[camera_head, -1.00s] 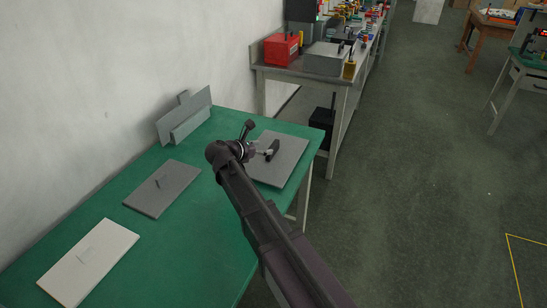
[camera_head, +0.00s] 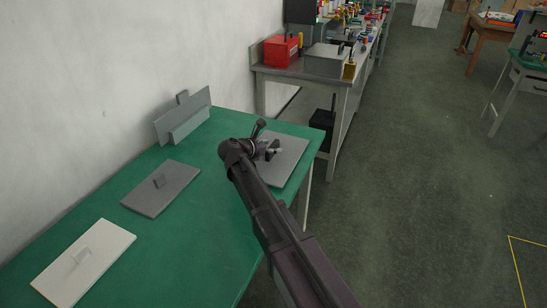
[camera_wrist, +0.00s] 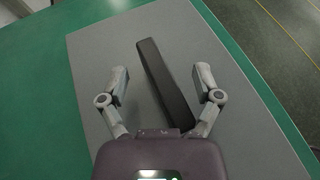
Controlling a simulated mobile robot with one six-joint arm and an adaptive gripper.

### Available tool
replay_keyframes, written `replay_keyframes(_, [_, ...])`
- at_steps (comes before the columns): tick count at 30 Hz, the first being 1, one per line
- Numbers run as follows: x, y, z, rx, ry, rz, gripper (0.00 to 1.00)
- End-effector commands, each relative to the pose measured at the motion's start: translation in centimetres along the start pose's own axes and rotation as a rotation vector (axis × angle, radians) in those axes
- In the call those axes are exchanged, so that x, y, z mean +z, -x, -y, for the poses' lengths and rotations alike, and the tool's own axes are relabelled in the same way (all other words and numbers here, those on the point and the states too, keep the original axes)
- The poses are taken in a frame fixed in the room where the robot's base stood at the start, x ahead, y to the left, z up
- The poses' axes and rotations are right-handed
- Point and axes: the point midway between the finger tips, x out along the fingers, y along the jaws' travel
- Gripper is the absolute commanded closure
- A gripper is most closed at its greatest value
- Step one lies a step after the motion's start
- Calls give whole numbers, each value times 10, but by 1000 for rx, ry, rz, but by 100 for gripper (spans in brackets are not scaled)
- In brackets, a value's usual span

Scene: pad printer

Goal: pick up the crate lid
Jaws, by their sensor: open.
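A flat grey lid (camera_head: 289,161) with a dark bar handle lies at the right end of the green table, partly hidden by my arm. In the wrist view the lid (camera_wrist: 228,112) fills much of the picture, and its black handle (camera_wrist: 163,84) stands up between my fingers. My gripper (camera_head: 270,150) is over this lid. In the wrist view my gripper (camera_wrist: 162,78) is open, with a finger on each side of the handle and visible gaps. I cannot tell from looks alone which lid is the crate lid.
The green table (camera_head: 200,225) also holds a darker grey lid (camera_head: 150,200) and a pale lid (camera_head: 98,270), both with small handles. A grey panel (camera_head: 205,100) stands upright near the wall. A bench with a red box (camera_head: 282,50) and grey box (camera_head: 325,60) stands beyond.

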Motion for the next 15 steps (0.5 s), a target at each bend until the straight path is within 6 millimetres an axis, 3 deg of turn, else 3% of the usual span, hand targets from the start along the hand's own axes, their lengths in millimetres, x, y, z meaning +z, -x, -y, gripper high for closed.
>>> replay_keyframes(5, [0, 0, 0, 0, 0, 0, 18])
replay_keyframes(13, [0, 0, 0, 0, 0, 0, 98])
replay_keyframes(15, [0, 0, 0, 0, 0, -1, 100])
